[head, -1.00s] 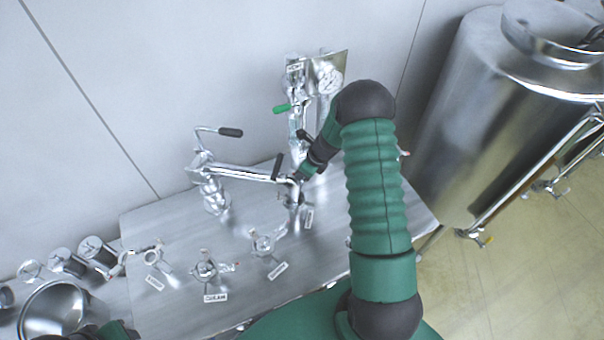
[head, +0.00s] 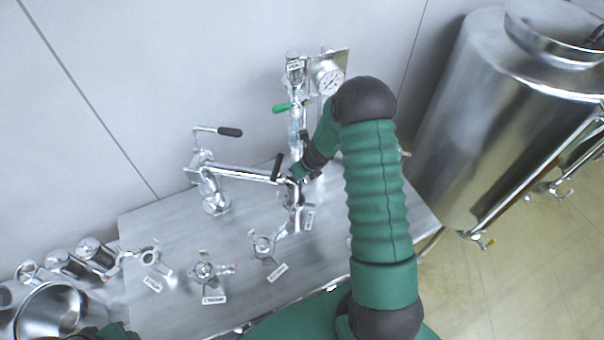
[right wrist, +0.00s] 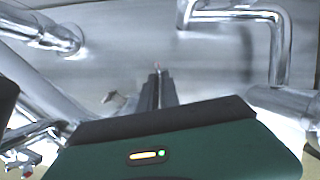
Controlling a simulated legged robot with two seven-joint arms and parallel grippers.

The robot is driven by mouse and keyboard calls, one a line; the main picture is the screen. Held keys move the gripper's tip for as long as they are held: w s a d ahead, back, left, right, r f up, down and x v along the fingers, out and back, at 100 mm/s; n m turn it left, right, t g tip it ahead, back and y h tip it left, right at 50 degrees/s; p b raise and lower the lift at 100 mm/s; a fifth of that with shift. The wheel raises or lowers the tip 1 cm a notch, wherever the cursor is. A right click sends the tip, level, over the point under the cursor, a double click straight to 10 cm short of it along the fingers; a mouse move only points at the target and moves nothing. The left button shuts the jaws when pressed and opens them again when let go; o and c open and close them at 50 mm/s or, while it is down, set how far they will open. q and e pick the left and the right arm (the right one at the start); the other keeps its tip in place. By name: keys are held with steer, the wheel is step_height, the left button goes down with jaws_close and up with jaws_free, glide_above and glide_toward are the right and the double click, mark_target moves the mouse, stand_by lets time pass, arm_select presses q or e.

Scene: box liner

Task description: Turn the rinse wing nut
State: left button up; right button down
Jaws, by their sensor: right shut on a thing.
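Several labelled clamp ports (head: 205,270) stand along the steel bench (head: 185,218). A green-handled valve (head: 283,107) and a gauge (head: 330,80) stand behind. A steel pot (head: 50,312) is at lower left; a large tank (head: 480,120) is at right.

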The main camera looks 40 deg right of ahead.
steer(key=shift+a+f, duration=0.15)
steer(key=shift+a, duration=0.2)
steer(key=c, duration=1.6)
jaws_free()
arm_select(q)
steer(key=shift+s+a, duration=0.1)
steer(key=shift+a, duration=0.25)
arm_select(e)
steer(key=shift+a, duration=0.1)
arm_select(q)
steer(key=shift+w+p+v, duration=0.25)
steer(key=shift+p+v, duration=0.9)
steer(key=shift+p, duration=0.1)
arm_select(e)
steer(key=v, duration=1.7)
steer(key=shift+a, duration=0.15)
arm_select(q)
steer(key=shift+r, duration=0.1)
